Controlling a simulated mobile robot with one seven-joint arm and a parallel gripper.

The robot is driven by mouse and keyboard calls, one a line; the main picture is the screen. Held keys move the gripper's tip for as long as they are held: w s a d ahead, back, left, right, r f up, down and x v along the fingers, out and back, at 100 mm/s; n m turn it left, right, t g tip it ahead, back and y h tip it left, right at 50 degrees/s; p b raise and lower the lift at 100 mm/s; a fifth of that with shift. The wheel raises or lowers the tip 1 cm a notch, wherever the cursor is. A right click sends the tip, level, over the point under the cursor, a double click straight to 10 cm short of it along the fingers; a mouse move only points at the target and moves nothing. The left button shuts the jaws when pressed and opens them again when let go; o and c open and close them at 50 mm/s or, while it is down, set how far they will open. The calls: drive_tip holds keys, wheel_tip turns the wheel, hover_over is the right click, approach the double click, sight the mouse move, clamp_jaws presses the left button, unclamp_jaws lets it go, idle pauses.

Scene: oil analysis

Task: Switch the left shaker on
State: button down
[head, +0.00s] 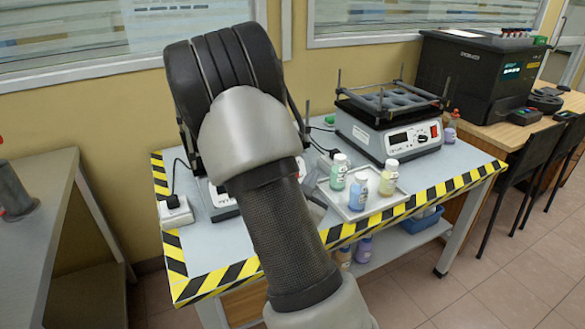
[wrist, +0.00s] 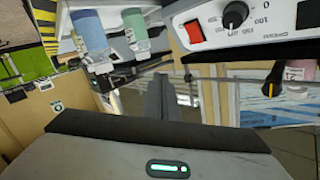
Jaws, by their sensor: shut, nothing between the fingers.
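The left shaker (head: 219,199) is mostly hidden behind my arm in the head view; a pale front corner shows. In the wrist view a shaker front panel (wrist: 265,32) fills the upper right. It carries a red rocker switch (wrist: 194,32), a black knob (wrist: 235,14) and part of a dark display. By its closeness I take it for the left shaker. My gripper (wrist: 162,85) is shut and empty, below and left of the red switch in that picture. I see no contact; the switch's position is unclear. The right shaker (head: 392,134) stands farther right, with its own red switch.
A tray (head: 350,212) with a few bottles sits right of my arm on the table edged with yellow-black tape (head: 410,204). A white socket block (head: 175,212) is at the left edge. A black machine (head: 470,75) stands at the back right. Open floor lies front right.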

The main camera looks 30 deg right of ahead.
drive_tip(key=w+f+b, duration=0.1)
drive_tip(key=w+f, duration=0.2)
drive_tip(key=w, duration=0.5)
drive_tip(key=shift+d+b, duration=0.25)
drive_tip(key=shift+b, duration=0.15)
drive_tip(key=shift+w+f, duration=0.15)
drive_tip(key=shift+w, duration=0.05)
idle(1.6)
drive_tip(key=shift+w+b, duration=0.3)
drive_tip(key=shift+b, duration=0.05)
